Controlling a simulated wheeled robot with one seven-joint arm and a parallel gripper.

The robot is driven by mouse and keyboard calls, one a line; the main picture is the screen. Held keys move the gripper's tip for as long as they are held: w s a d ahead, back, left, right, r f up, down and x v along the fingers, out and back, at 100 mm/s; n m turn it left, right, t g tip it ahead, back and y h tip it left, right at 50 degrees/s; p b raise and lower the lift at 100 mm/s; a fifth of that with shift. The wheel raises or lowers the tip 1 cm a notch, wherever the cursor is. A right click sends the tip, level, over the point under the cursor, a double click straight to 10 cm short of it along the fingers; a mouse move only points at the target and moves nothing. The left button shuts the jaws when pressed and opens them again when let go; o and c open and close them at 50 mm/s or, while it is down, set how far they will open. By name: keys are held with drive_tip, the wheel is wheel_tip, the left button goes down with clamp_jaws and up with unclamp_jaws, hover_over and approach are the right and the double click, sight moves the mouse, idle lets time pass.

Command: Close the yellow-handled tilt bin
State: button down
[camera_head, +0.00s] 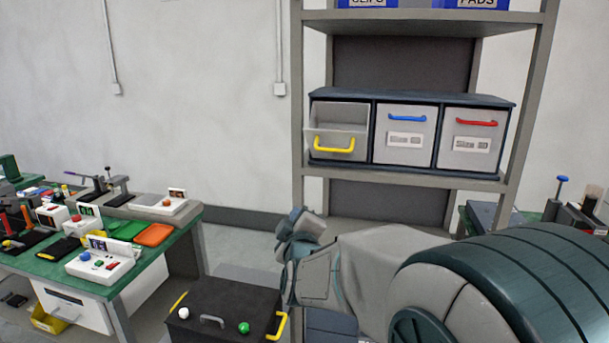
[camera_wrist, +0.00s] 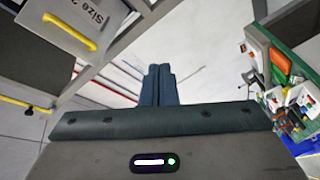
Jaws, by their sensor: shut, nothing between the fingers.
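The yellow-handled tilt bin (camera_head: 337,130) is the left of three bins in a dark-framed unit on the shelf, in the head view. Its pale front leans outward at the top, so it stands open. Its yellow handle (camera_head: 334,148) is on the lower front. My gripper (camera_head: 302,224) is below the bin and slightly left of it, clear of it. In the wrist view my gripper's dark fingers (camera_wrist: 160,85) are together and empty. A pale front with a yellow handle (camera_wrist: 70,32) and a partly cut-off label shows at upper left there; I cannot tell whether it is this bin.
The blue-handled bin (camera_head: 405,133) and red-handled bin (camera_head: 468,138) beside it are closed. The grey rack post (camera_head: 297,110) stands left of the bins. A green workbench (camera_head: 85,285) with devices is at left. A black case (camera_head: 222,310) lies low in front.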

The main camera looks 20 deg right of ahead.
drive_tip(key=d+n+t+h+b, duration=0.2)
drive_tip(key=d+t+h+b, duration=0.1)
drive_tip(key=d+h, duration=0.15)
drive_tip(key=h+p, duration=0.4)
drive_tip(key=h, duration=0.2)
approach(333, 150)
drive_tip(key=shift+y, duration=0.25)
drive_tip(key=x, duration=0.5)
drive_tip(key=shift+d+r, duration=0.1)
drive_tip(key=shift+r, duration=0.05)
drive_tip(key=shift+w+d+r, duration=0.35)
drive_tip(key=shift+w, duration=0.25)
drive_tip(key=shift+r, duration=0.1)
